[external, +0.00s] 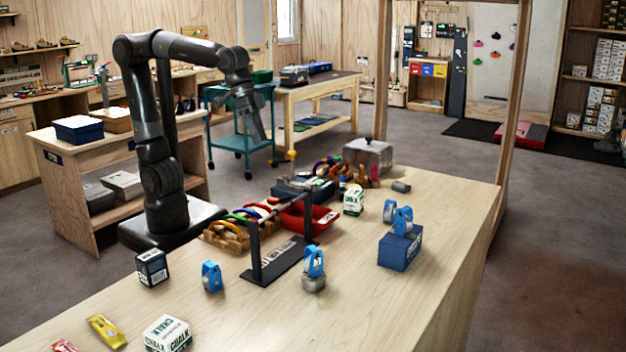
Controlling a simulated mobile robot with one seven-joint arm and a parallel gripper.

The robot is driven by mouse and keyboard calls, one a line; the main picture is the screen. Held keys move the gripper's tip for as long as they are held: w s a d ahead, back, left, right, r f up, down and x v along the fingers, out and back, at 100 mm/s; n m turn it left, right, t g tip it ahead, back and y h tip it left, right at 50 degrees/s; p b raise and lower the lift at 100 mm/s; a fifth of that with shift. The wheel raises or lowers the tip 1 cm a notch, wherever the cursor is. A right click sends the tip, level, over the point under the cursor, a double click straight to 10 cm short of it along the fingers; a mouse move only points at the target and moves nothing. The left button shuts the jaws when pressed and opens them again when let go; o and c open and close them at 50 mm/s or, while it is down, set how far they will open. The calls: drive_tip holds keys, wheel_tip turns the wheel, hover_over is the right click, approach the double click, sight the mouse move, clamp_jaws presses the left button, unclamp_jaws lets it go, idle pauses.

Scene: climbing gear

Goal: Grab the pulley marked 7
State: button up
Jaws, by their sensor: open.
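Several blue pulleys show on the pale wooden table. One pulley (211,276) stands on the tabletop at the front left. Another pulley (314,262) sits on a small grey round stand (313,284) beside the black rack. A third pulley (402,220) is on top of a blue box (400,251) at the right. A fourth pulley (389,211) is just behind it. Their marks are too small to read, so I cannot tell which is 7. My gripper (260,136) is open and empty, raised well above and behind the table, apart from all the pulleys.
A black rack (276,262) with an upright bar stands mid-table. Behind it are a red tray (309,219), a wooden holder with coloured slings (226,237) and a grey lidded box (368,154). Chalk boxes (168,334) stand around. The table's front right is clear.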

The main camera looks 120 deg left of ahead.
drive_tip(key=w+a+n+g, duration=0.1)
drive_tip(key=w+a+n, duration=0.3)
drive_tip(key=w, duration=0.5)
drive_tip(key=n+g+y, duration=0.3)
drive_tip(key=n, duration=0.5)
hover_over(391, 201)
drive_tip(key=d, duration=0.2)
wheel_tip(391, 201, down, 13)
drive_tip(key=x, duration=0.5)
drive_tip(key=shift+f, duration=0.1)
drive_tip(key=shift+x, duration=2.7)
drive_tip(key=shift+s+d, duration=0.1)
drive_tip(key=shift+d, duration=0.1)
drive_tip(key=shift+c, duration=0.4)
drive_tip(key=c, duration=1)
